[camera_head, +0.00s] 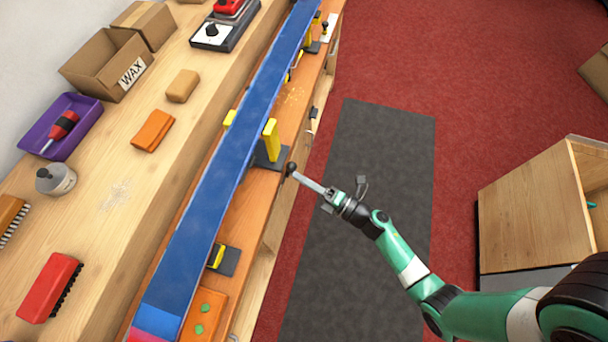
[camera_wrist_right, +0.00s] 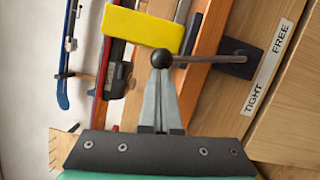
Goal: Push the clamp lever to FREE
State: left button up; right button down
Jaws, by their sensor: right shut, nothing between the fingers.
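The clamp lever is a thin rod (camera_wrist_right: 205,59) with a round black knob (camera_wrist_right: 162,59), running to a dark mount on the bench front in the right wrist view. The knob also shows in the head view (camera_head: 290,168). Beside the mount is a white label (camera_wrist_right: 268,68) reading FREE at its upper end and TIGHT at its lower end. My right gripper (camera_head: 299,176) is shut and empty, its fingertips (camera_wrist_right: 161,74) right at the knob. Whether they touch it I cannot tell. My left gripper is not in view.
A long blue ski or board (camera_head: 215,200) lies along the bench, with yellow clamp blocks (camera_head: 271,140) beside it. The table holds a purple tray (camera_head: 91,107), a WAX box (camera_head: 90,75) and a red brush (camera_head: 45,285). Open floor mat (camera_head: 375,165) lies right of the bench.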

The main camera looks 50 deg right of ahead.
jog(key=w+d+m+g+p, duration=0.2)
jog(key=w+d+m+p, duration=0.3)
jog(key=d+m, duration=0.3)
jog(key=shift+d+r+p, duration=0.15)
jog(key=shift+d+p, duration=0.5)
jog(key=shift+d, duration=0.95)
jog(key=shift+g, duration=0.3)
jog(key=a+r+p+v, duration=0.1)
jog(key=a+p+v, duration=0.1)
jog(key=p+v, duration=0.5)
jog(key=v, duration=0.6)
jog(key=shift+r, duration=0.4)
jog(key=shift+w, duration=0.1)
